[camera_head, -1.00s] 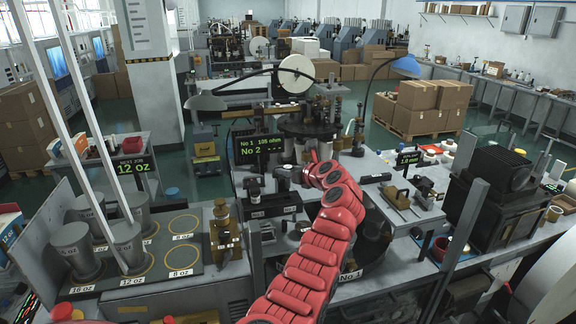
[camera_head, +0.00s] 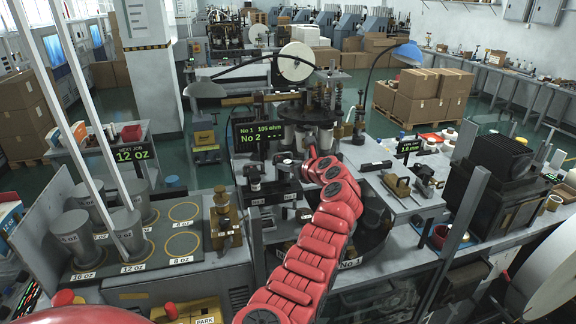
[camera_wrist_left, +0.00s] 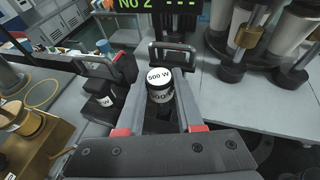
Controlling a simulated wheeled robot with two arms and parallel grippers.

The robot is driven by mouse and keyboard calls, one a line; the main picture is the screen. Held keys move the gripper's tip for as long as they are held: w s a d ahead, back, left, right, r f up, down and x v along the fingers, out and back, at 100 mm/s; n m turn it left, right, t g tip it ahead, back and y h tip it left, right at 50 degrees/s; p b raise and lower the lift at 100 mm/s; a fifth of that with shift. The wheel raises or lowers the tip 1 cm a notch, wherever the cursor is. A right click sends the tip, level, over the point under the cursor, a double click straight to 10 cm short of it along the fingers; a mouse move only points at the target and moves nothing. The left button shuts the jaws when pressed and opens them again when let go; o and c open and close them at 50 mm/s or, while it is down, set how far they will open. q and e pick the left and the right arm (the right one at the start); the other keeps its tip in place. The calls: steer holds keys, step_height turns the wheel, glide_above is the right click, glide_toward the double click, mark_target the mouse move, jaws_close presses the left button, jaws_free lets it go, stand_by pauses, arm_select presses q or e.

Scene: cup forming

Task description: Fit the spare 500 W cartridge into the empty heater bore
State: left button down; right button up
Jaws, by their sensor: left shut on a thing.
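The spare 500 W cartridge (camera_wrist_left: 160,88), a dark cylinder with a white label and pale top, shows in the left wrist view. My left gripper (camera_wrist_left: 163,98) is shut on it, one finger on each side. In the head view the left gripper (camera_head: 309,155) is small and partly hidden by its red arm, near the middle of the bench. The display (camera_head: 258,132) reads 105 ohm for No 1 and dashes for No 2. The empty heater bore cannot be made out; the cartridge and fingers cover the area below. My right gripper is not in view.
A dark block with a handle (camera_wrist_left: 100,100) stands left of the cartridge, and another handle (camera_wrist_left: 171,52) stands just behind it. The grey plate (camera_wrist_left: 245,110) at right has free room. A brass fixture (camera_head: 223,222) stands left of the arm.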

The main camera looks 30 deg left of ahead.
arm_select(q)
steer(key=shift+p, duration=0.45)
steer(key=shift+s+f+b, duration=0.15)
steer(key=shift+f+b, duration=0.2)
steer(key=shift+f, duration=0.65)
stand_by(1.0)
steer(key=shift+r+p, duration=0.3)
steer(key=shift+r, duration=0.35)
steer(key=shift+f, duration=0.75)
stand_by(1.4)
steer(key=c, duration=0.8)
jaws_free()
steer(key=shift+c, duration=0.2)
steer(key=o, duration=0.4)
steer(key=shift+s+d+r, duration=0.1)
